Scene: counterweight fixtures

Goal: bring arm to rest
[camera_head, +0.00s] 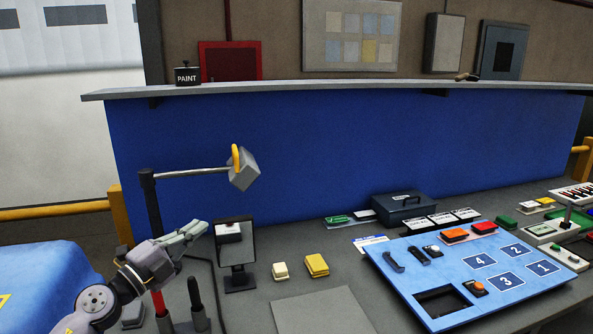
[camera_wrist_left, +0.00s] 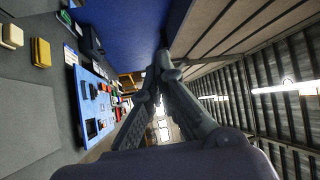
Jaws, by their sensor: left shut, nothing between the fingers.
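My left arm comes in from the lower left in the head view. My left gripper (camera_head: 203,229) is shut and empty, held above the left part of the bench near the lamp post. In the left wrist view the two fingers of my left gripper (camera_wrist_left: 160,65) meet at their tips with nothing between them. My right gripper is in neither view.
A lamp (camera_head: 243,169) hangs above my gripper. A dark stand (camera_head: 238,260) is just right of it. A cream block (camera_head: 280,271) and a yellow block (camera_head: 317,265) lie on the bench. A blue numbered panel (camera_head: 470,270) is at right. A grey plate (camera_head: 320,312) lies bare in front.

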